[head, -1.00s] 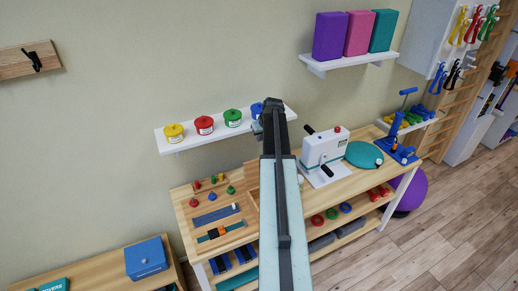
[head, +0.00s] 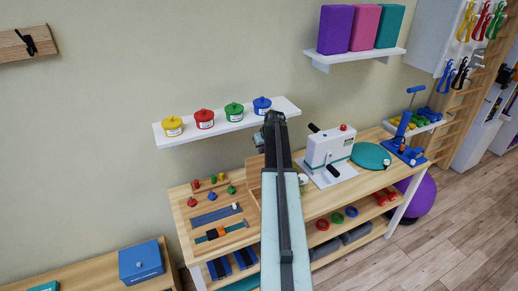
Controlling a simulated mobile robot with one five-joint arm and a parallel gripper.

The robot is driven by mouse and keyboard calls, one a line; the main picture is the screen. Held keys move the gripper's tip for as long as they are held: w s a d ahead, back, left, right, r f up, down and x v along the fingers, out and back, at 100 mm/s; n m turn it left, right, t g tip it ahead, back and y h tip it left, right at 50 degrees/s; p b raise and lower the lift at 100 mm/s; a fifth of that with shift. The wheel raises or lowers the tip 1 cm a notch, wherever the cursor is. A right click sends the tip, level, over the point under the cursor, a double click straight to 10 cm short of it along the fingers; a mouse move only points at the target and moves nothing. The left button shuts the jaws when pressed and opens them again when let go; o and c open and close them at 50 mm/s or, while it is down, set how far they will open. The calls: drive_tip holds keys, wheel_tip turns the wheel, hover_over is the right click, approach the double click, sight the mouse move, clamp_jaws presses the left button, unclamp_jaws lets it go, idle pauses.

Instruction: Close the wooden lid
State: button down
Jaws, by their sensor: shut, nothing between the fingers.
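A wooden panel (head: 254,178), which looks like the raised lid, stands upright on the workbench, left of my arm. My arm hides its right part, so I cannot tell how far it is tilted. Beside it on the left lies a wooden board (head: 185,213) with small coloured pegs and strips. My gripper (head: 272,119) is shut and empty.
The white shelf (head: 222,124) holds several coloured pots. Right of my arm, a white machine with a crank (head: 325,152) and a teal disc (head: 370,156) sit on the workbench (head: 322,203). A blue box (head: 142,262) is at lower left.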

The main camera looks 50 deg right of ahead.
drive_tip(key=shift+s+a+r+t, duration=0.15)
drive_tip(key=shift+s+a+t, duration=0.05)
drive_tip(key=shift+s+t, duration=0.25)
drive_tip(key=shift+s+b, duration=0.15)
drive_tip(key=shift+b, duration=0.15)
